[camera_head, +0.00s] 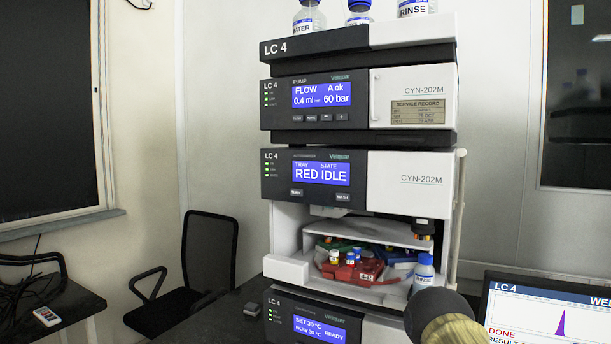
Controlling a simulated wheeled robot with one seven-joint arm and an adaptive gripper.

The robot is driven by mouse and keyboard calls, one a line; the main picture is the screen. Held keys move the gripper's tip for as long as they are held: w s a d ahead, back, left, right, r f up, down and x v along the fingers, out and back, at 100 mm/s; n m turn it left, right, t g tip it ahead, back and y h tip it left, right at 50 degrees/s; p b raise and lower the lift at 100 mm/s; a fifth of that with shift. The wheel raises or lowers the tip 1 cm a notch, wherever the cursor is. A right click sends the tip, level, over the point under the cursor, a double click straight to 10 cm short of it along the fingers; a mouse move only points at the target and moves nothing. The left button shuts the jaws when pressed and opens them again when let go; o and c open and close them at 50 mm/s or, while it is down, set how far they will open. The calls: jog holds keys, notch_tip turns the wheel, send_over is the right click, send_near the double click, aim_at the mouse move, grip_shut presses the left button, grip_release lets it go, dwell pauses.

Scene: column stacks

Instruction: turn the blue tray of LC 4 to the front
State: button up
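The LC 4 stack (315,42) stands in the middle. A little green shows at the back left. Two small buttons (342,197) sit below the display; their labels are too small to read surely. No gripper fingers are visible.
A bottle with a blue cap (424,271) stands at the compartment's right front. Bottles (309,17) stand on top of the stack. A monitor (540,312) is at lower right. A black chair (208,255) stands at left. A dark and tan rounded shape is at bottom right.

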grip_shut()
dwell(1.1)
